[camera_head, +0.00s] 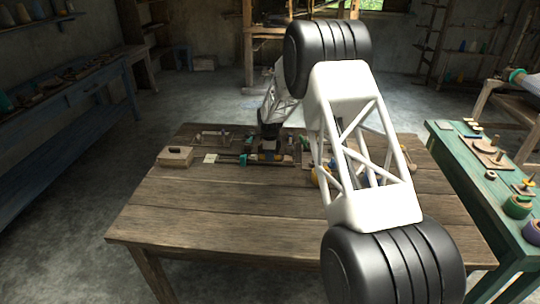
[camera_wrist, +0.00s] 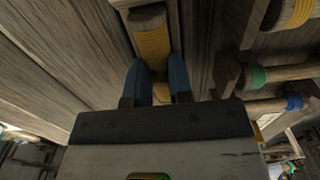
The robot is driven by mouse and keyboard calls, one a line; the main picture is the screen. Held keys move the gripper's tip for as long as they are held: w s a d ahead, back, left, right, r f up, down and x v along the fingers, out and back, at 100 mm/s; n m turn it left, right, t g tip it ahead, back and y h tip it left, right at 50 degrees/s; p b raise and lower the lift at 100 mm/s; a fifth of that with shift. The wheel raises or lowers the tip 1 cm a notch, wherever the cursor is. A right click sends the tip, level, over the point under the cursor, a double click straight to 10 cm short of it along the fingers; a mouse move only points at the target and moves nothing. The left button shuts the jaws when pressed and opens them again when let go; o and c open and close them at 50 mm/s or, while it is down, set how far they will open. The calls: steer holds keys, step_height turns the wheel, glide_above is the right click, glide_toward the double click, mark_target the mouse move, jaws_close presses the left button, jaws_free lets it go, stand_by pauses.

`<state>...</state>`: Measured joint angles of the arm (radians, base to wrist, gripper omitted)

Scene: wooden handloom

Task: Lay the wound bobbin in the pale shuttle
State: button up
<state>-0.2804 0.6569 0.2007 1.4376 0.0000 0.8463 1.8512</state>
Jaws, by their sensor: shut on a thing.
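In the wrist view my gripper (camera_wrist: 155,82) has its two blue fingers on either side of a bobbin wound with yellow thread (camera_wrist: 152,42), and is shut on it. The bobbin's bare wooden end (camera_wrist: 147,14) points away from the gripper, toward the top of the picture. Wood shows on both sides of the bobbin, but I cannot tell whether it touches it. In the head view my gripper (camera_head: 268,150) is low over the far part of the table, among small items; the bobbin is too small to make out there. I cannot pick out the pale shuttle with certainty in either view.
The wooden table (camera_head: 230,215) is bare in its front half. A lidded wooden box (camera_head: 175,157) and a pale card (camera_head: 210,158) lie left of the gripper. In the wrist view, wooden pieces with yellow (camera_wrist: 298,12), green (camera_wrist: 256,76) and blue (camera_wrist: 293,101) windings lie to the right.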

stand_by(0.3)
steer(key=o, duration=1.2)
steer(key=shift+o, duration=0.2)
steer(key=shift+r, duration=0.1)
steer(key=shift+r, duration=3.3)
